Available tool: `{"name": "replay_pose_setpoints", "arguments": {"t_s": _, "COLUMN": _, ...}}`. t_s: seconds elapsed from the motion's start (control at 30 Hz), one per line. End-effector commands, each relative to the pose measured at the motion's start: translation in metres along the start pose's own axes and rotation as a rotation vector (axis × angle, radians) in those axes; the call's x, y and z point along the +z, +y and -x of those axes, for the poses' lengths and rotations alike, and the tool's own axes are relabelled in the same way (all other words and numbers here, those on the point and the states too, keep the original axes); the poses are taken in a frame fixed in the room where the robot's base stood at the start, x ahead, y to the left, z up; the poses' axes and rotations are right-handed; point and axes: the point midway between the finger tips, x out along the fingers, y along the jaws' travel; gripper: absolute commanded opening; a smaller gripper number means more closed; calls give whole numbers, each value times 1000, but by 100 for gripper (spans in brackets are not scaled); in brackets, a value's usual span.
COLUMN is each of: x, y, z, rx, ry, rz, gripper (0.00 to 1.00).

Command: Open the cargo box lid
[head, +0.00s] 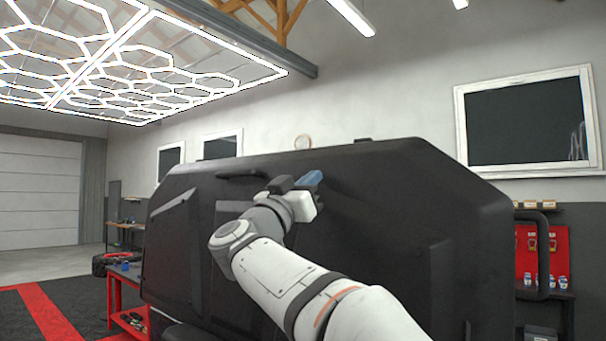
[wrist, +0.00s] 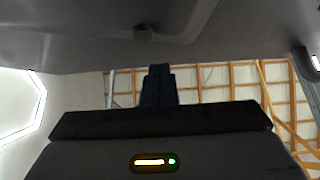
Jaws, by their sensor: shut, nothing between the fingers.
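The cargo box (head: 390,215) is a large black shape with cut corners and moulded panels, filling the middle of the head view. I cannot tell where its lid meets its body, or how far the lid stands open. A dark handle-like bar (head: 240,175) sits near its upper left edge. My gripper (head: 314,178) is in front of the upper part of the box, close to its surface; contact cannot be made out. In the wrist view my gripper (wrist: 158,72) has its dark fingers together, with nothing between them. A dark grey surface (wrist: 230,25) with a small knob (wrist: 143,33) spans the top there.
A red workbench (head: 122,290) stands left of the box. A dark tubular bar (head: 543,255) and a red tool panel (head: 552,250) are at the right. A hexagonal ceiling light (head: 130,75) hangs at upper left. Open floor shows at far left.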

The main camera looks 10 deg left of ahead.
Motion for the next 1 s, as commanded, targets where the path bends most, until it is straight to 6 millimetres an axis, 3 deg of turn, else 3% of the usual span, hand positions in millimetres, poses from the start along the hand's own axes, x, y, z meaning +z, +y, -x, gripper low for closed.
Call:
{"name": "replay_pose_setpoints", "arguments": {"t_s": 0.03, "x": -4, "y": 0, "z": -15, "rx": 3, "ry": 0, "rz": 2, "gripper": 0}}
{"name": "replay_pose_setpoints", "arguments": {"t_s": 0.2, "x": -4, "y": 0, "z": -51, "rx": 1, "ry": 1, "rz": 1, "gripper": 0}}
{"name": "replay_pose_setpoints", "arguments": {"t_s": 0.4, "x": 18, "y": -1, "z": -70, "rx": -1, "ry": 0, "rz": 2, "gripper": 0}}
{"name": "replay_pose_setpoints", "arguments": {"t_s": 0.6, "x": 28, "y": -2, "z": -77, "rx": -4, "ry": -1, "rz": 0, "gripper": 0}}
{"name": "replay_pose_setpoints", "arguments": {"t_s": 1.0, "x": 29, "y": -3, "z": -76, "rx": -8, "ry": -1, "rz": -3, "gripper": 0}}
